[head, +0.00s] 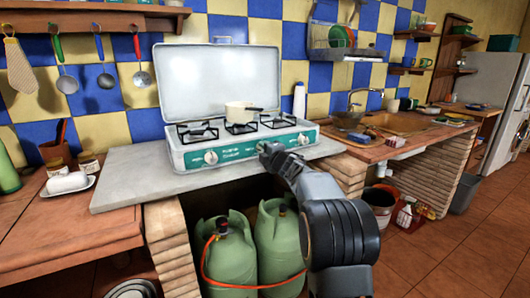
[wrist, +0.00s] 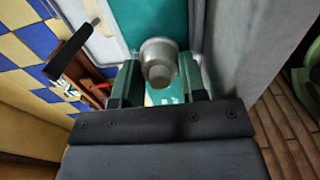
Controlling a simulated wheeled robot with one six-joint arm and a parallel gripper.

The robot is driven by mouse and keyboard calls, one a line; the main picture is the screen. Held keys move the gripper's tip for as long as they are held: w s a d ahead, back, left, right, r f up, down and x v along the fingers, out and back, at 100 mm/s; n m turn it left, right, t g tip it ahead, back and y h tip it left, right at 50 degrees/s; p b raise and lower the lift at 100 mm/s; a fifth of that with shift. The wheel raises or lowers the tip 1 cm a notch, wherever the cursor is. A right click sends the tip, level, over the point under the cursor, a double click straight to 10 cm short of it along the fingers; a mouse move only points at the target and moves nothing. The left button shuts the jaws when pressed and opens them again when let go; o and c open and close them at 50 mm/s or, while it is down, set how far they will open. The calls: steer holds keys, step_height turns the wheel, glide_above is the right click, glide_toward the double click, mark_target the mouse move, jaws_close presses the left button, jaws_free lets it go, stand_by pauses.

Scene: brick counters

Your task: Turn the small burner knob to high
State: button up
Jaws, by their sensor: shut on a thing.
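The camp stove (head: 240,150) has a teal front panel with knobs along it. One knob (head: 210,157) shows at the left of the panel and another (head: 302,139) near its right end. My gripper (head: 268,149) is at the middle of the panel and hides what is there in the head view. In the wrist view, a round grey knob (wrist: 158,60) sits between the two green fingers of my gripper (wrist: 161,82), which is shut on it. I cannot tell the knob's setting.
A small white pot (head: 239,113) stands on the middle burner. The stove's raised lid (head: 215,80) is behind it. Green gas bottles (head: 225,260) with an orange hose stand under the grey counter (head: 130,185). A sink (head: 400,123) is to the right.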

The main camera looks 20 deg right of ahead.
steer(key=o, duration=0.9)
steer(key=s, duration=0.4)
steer(key=s+d, duration=0.1)
steer(key=s, duration=0.8)
steer(key=shift+s+d+p, duration=0.3)
steer(key=shift+s, duration=0.05)
